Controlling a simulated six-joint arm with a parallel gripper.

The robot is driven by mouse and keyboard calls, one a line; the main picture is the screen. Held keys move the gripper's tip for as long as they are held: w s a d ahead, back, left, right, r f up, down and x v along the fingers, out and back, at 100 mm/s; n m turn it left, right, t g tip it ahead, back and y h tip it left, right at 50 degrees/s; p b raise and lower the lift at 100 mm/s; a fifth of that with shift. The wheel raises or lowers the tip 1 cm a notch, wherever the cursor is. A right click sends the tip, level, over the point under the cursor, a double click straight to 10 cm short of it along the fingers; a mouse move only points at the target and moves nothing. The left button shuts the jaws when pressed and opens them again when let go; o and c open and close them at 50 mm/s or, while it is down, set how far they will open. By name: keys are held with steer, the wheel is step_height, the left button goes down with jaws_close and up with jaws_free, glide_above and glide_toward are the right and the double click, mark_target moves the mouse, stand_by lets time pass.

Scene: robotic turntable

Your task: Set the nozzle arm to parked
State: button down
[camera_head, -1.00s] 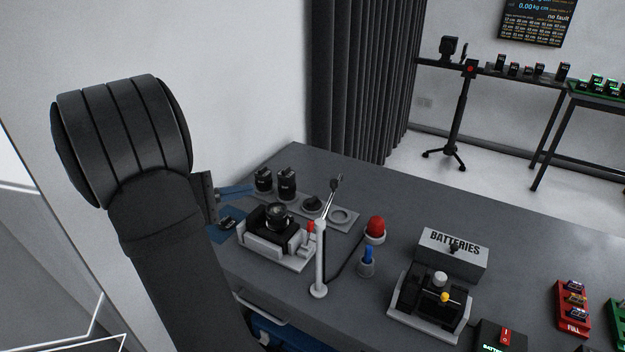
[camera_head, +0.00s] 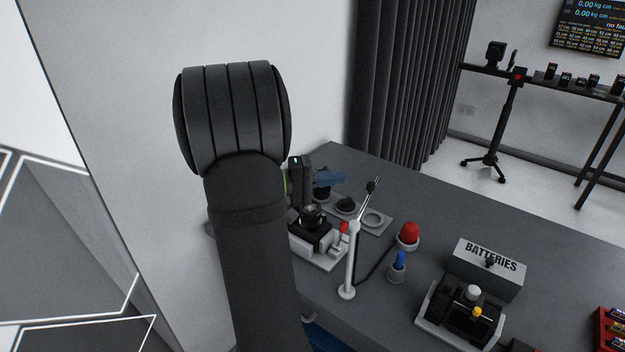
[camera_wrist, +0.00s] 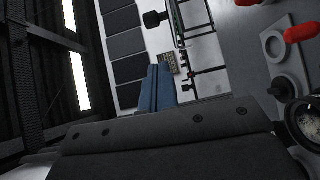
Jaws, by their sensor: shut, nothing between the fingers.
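The white post (camera_head: 350,265) stands upright on the grey table, with a thin silver arm (camera_head: 366,197) slanting up and right from its top; I take this to be the nozzle arm. Just left of it is a white-based device (camera_head: 325,256) with a black top and a round piece (camera_head: 311,215), partly hidden by my arm. A small red tip (camera_head: 343,228) shows beside the post. My gripper (camera_head: 343,178), with blue fingers, is shut and empty, above the back of the device and left of the silver arm. The fingers also show in the wrist view (camera_wrist: 157,82).
Behind the device, a grey plate holds black round pieces and an empty ring (camera_head: 375,218). A red dome button (camera_head: 408,236) and a blue-topped holder (camera_head: 397,268) stand to the right. Further right are the BATTERIES box (camera_head: 487,270) and a black device (camera_head: 462,318).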

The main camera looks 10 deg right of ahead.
steer(key=shift+s+d, duration=0.65)
steer(key=shift+d, duration=0.3)
steer(key=shift+s+d, duration=0.65)
steer(key=shift+d, duration=0.25)
steer(key=shift+s+d+m+g, duration=0.15)
steer(key=shift+d+m+g, duration=0.15)
steer(key=shift+d+g, duration=0.25)
steer(key=shift+s+d+m+g, duration=0.15)
steer(key=shift+d+m+g, duration=0.15)
steer(key=shift+d+g, duration=0.2)
steer(key=w+a, duration=0.4)
steer(key=a, duration=0.8)
steer(key=shift+w+a+r, duration=0.15)
steer(key=shift+w, duration=0.05)
